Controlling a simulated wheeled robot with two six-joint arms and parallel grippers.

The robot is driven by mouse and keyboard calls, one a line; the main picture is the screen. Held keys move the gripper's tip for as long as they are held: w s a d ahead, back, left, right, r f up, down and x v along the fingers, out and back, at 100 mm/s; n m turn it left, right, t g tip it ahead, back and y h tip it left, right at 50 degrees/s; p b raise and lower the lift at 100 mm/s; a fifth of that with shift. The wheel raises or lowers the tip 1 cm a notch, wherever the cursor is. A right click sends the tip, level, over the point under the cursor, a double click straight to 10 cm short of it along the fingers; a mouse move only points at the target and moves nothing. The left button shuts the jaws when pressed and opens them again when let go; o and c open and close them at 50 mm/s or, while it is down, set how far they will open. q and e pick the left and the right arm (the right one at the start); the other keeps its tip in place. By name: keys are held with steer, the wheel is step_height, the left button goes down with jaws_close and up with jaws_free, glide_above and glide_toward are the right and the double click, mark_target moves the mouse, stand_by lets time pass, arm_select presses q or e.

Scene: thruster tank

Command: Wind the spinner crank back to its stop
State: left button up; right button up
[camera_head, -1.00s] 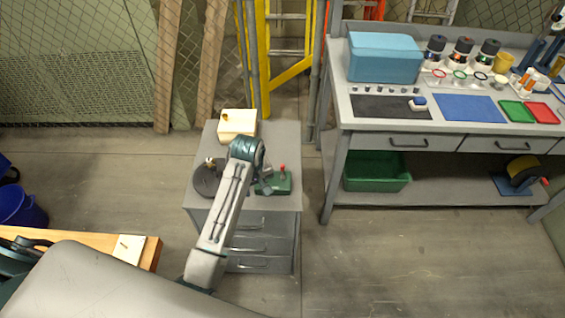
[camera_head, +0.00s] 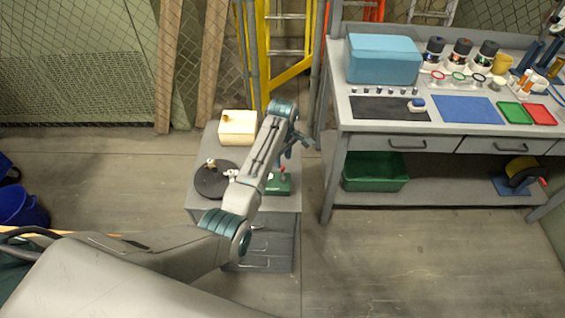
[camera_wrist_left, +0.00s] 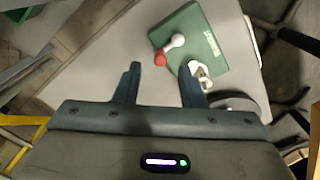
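A green box (camera_head: 279,187) with a lettered label stands on the small grey cabinet; the label is too blurred to read surely. A crank with a white arm (camera_wrist_left: 176,41) and a red knob (camera_wrist_left: 160,58) sits on the box; the knob (camera_head: 282,168) also shows in the head view. My left gripper (camera_head: 304,144) is above and to the right of the box, open and empty. In the wrist view its fingers (camera_wrist_left: 159,68) are spread, with the red knob in line between them but apart. My forearm hides part of the box. My right gripper is out of view.
A dark round disc (camera_head: 211,183) with a brass knob and a cream box (camera_head: 238,122) share the cabinet top. A white fitting (camera_head: 231,174) is near the disc. A workbench (camera_head: 350,122) stands close on the right. The floor in front is clear.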

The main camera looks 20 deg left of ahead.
mark_target(282, 166)
arm_select(q)
steer(key=shift+f, duration=2.05)
jaws_close()
steer(key=shift+p, duration=0.4)
